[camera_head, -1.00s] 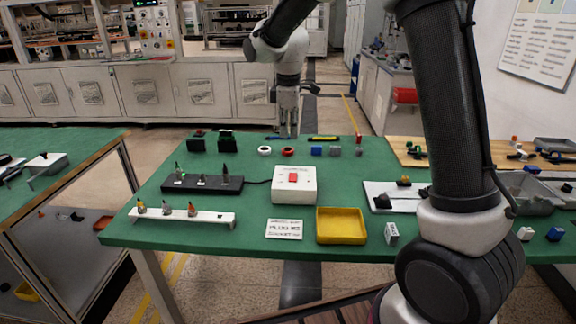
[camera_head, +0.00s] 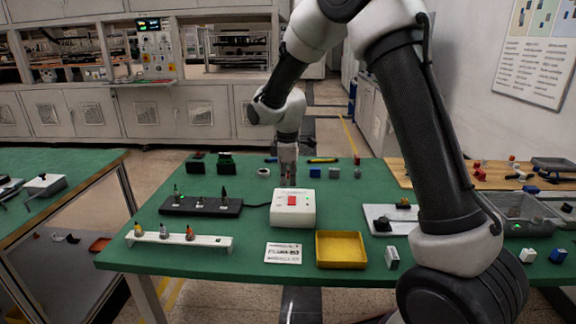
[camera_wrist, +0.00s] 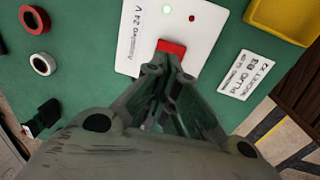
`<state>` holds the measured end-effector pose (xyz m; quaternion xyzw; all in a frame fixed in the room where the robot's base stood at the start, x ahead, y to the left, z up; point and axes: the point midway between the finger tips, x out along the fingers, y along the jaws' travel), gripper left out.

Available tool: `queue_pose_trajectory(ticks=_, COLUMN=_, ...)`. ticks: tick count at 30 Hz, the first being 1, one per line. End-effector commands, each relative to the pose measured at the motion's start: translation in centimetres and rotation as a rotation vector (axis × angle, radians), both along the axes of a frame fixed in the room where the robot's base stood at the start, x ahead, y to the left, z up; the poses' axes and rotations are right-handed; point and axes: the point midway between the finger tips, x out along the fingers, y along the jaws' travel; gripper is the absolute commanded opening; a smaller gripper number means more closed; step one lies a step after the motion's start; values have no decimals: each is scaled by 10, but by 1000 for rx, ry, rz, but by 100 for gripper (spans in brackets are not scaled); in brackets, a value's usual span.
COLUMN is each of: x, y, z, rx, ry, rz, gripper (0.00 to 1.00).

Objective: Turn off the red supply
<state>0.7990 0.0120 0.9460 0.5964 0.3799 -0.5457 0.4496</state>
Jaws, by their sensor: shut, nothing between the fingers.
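The supply is a white box (camera_head: 281,218) on the green table, with a red switch (camera_head: 292,200) on its top. In the wrist view the box (camera_wrist: 205,32) shows a pale green light, a small red dot and printed lettering. My gripper (camera_head: 289,182) is shut and empty, pointing down at the far edge of the box. In the wrist view its fingertips (camera_wrist: 166,62) are right at the near edge of the red switch (camera_wrist: 172,46) and hide part of it. I cannot tell whether they touch it.
A black socket strip (camera_head: 200,207) is corded to the box. A white plug rack (camera_head: 180,240), a label card (camera_head: 283,253) and a yellow tray (camera_head: 341,250) lie in front. White and red rings (camera_wrist: 35,19) and small blocks lie behind.

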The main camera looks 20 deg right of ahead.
Motion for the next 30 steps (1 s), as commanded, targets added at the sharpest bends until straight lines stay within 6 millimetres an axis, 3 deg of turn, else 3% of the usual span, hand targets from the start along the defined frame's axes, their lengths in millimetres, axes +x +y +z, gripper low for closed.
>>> queue_pose_trajectory(ticks=3, x=2, y=-1, z=-22, rx=-2, ry=4, rz=1, gripper=0)
queue_pose_trajectory(ticks=9, x=5, y=-2, z=-43, rx=-1, ry=0, rz=1, gripper=0)
queue_pose_trajectory(ticks=30, x=8, y=-3, z=-54, rx=0, ry=0, rz=0, gripper=0)
